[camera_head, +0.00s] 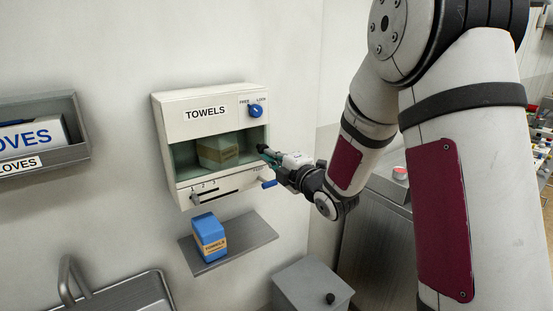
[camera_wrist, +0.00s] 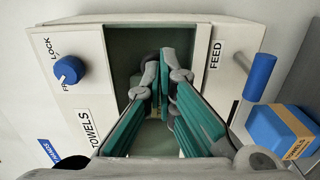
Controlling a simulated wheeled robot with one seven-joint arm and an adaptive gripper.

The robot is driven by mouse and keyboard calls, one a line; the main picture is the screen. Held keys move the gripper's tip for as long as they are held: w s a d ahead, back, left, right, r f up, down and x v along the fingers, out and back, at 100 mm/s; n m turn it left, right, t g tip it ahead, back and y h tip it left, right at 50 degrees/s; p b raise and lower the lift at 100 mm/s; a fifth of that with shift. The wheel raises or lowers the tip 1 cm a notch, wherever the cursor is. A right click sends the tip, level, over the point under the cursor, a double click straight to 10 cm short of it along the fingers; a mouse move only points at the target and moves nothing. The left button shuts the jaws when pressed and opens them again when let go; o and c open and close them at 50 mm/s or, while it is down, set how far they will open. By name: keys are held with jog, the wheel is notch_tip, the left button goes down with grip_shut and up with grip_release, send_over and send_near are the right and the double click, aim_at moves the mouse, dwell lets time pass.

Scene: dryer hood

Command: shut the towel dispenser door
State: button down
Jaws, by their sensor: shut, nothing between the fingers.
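The white towel dispenser (camera_head: 178,130) hangs on the wall, labelled TOWELS, with a dark teal opening (camera_head: 183,157) in its front. A tan-green pack (camera_head: 218,150) shows inside it. I cannot clearly tell the door panel from the window. A blue knob (camera_head: 255,111) marked FREE and LOCK sits at upper right; it also shows in the wrist view (camera_wrist: 68,70). My gripper (camera_head: 264,150) is shut and empty at the opening's right side. In the wrist view its teal fingers (camera_wrist: 163,72) lie in front of the opening and hide part of it; contact is unclear.
A blue feed handle (camera_head: 269,184) sticks out at the dispenser's lower right. Below, a grey shelf (camera_head: 250,240) bears a blue towel pack (camera_head: 208,236). A glove holder (camera_head: 75,150) is at left, a grey bin (camera_head: 312,287) below right, and a sink (camera_head: 125,296) at lower left.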

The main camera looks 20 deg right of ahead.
jog(key=shift+w, duration=0.15)
jog(key=shift+b+x, duration=0.65)
jog(key=shift+x, duration=0.1)
jog(key=shift+w, duration=0.1)
jog(key=shift+r, duration=0.2)
jog(key=shift+d+f, duration=0.1)
jog(key=shift+f, duration=0.05)
